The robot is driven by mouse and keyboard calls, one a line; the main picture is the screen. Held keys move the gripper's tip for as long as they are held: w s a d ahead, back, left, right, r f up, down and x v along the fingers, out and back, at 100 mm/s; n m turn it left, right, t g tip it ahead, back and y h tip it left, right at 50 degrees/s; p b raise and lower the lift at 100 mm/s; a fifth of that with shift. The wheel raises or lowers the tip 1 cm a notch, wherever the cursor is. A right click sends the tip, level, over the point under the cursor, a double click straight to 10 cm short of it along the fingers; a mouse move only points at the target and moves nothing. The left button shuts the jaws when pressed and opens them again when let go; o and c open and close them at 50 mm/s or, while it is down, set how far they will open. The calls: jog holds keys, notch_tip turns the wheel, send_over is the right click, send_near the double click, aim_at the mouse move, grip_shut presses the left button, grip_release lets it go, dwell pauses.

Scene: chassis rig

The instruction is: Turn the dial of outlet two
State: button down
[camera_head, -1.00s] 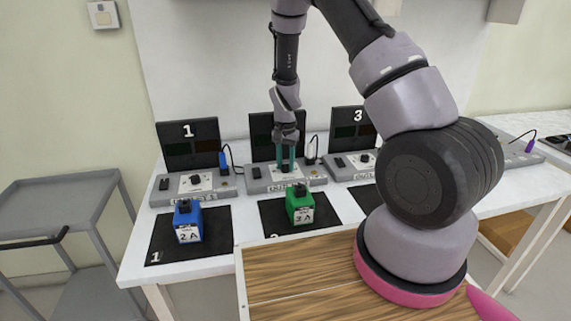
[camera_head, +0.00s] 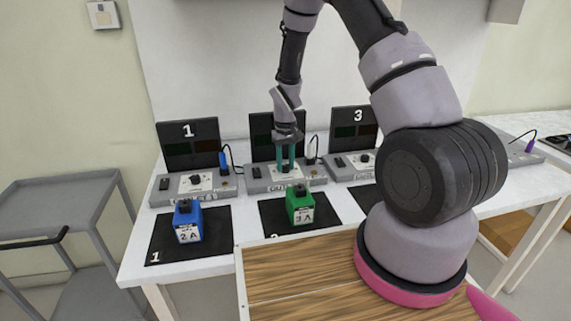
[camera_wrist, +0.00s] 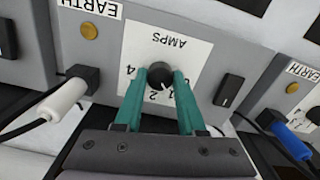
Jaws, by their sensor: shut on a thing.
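The outlet two unit (camera_head: 262,183) is a grey box in the middle of the white bench, with a dark panel behind it. Its black dial (camera_wrist: 160,76) sits on a white plate marked "AMPS" with numbers around it, upside down in the wrist view. My gripper (camera_wrist: 160,82) points down at the unit, its two green fingers closed on either side of the dial. The gripper also shows in the head view (camera_head: 286,170), where its fingertips hide most of the dial. The dial's white pointer mark is partly visible between the fingers.
A black rocker switch (camera_wrist: 229,90) and a white plug (camera_wrist: 64,98) flank the dial. A blue block (camera_head: 187,222) and a green block (camera_head: 299,206) stand on black mats in front. Outlets one (camera_head: 219,188) and three (camera_head: 343,175) are close on either side.

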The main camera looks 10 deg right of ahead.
aim_at(286, 165)
jog(key=n, duration=0.6)
jog(key=shift+n, duration=0.4)
dwell(0.4)
jog(key=c, duration=0.5)
grip_release()
notch_tip(286, 165, up, 11)
